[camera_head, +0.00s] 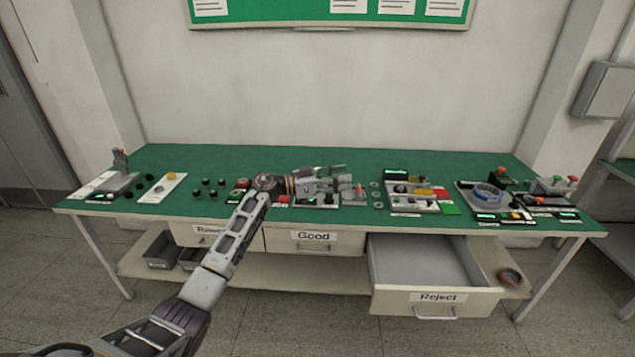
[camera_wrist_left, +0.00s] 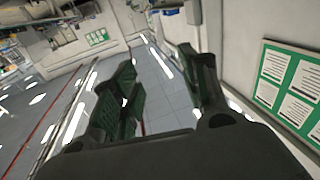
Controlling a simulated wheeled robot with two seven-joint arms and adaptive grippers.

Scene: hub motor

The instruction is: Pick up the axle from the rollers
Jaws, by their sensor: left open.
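My left gripper (camera_head: 343,178) is open over the middle of the green workbench (camera_head: 270,160), its fingers pointing right. It also shows in the left wrist view (camera_wrist_left: 160,80), with two dark fingers spread apart and nothing between them. A small grey fixture with a dark base (camera_head: 318,201) sits under and just in front of the gripper, partly covered by it. I cannot make out the axle or the rollers clearly; they are too small or hidden by the gripper. My right gripper is not in view.
Fixtures with coloured parts (camera_head: 415,193) and a blue ring fixture (camera_head: 487,196) stand to the right. Small black parts (camera_head: 208,187) lie at left. The Reject drawer (camera_head: 436,299) is pulled open; the Good drawer (camera_head: 314,240) is shut. The bench's back strip is clear.

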